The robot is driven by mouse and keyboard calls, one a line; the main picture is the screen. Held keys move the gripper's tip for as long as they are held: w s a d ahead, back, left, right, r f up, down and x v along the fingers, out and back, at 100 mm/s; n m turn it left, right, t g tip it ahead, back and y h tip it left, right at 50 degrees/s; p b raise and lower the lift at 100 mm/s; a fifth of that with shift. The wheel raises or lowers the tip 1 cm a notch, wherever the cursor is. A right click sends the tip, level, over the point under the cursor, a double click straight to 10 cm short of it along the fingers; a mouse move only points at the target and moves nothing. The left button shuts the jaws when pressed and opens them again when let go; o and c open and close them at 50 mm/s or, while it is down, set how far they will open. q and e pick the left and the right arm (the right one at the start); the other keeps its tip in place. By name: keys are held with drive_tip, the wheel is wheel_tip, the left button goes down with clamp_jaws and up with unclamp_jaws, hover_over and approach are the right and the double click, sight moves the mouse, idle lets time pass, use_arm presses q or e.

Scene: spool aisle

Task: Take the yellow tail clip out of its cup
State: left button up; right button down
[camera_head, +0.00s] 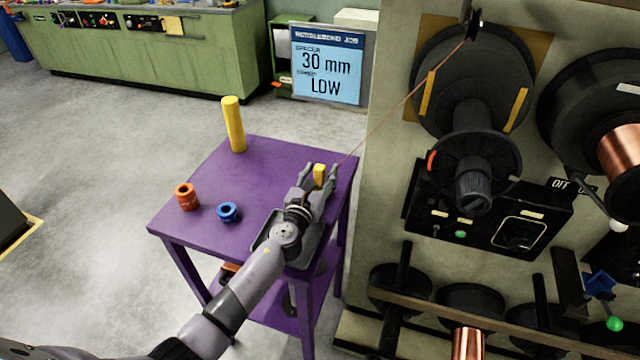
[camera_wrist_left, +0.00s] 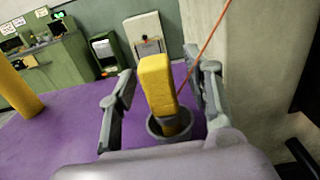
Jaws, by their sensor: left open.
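The yellow tail clip (camera_head: 319,174) stands in its cup on the purple table (camera_head: 190,229). In the left wrist view the yellow clip (camera_wrist_left: 158,85) rises upright, slightly tilted, out of the dark grey cup (camera_wrist_left: 191,131). My left gripper (camera_head: 319,172) is open, with one finger on each side of the clip. In the left wrist view its fingers (camera_wrist_left: 162,88) show gaps to the clip on both sides. In the head view the cup is hidden behind my gripper. My right gripper is in neither view.
A yellow cylinder (camera_head: 233,124), an orange ring-shaped piece (camera_head: 186,197) and a blue one (camera_head: 228,212) stand on the table. A grey tray (camera_head: 309,247) lies under my forearm. A copper wire (camera_head: 405,100) slants past the clip to the spool machine (camera_head: 424,180) at right.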

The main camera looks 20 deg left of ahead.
use_arm(q)
drive_tip(key=shift+c, duration=0.2)
clamp_jaws()
idle(0.5)
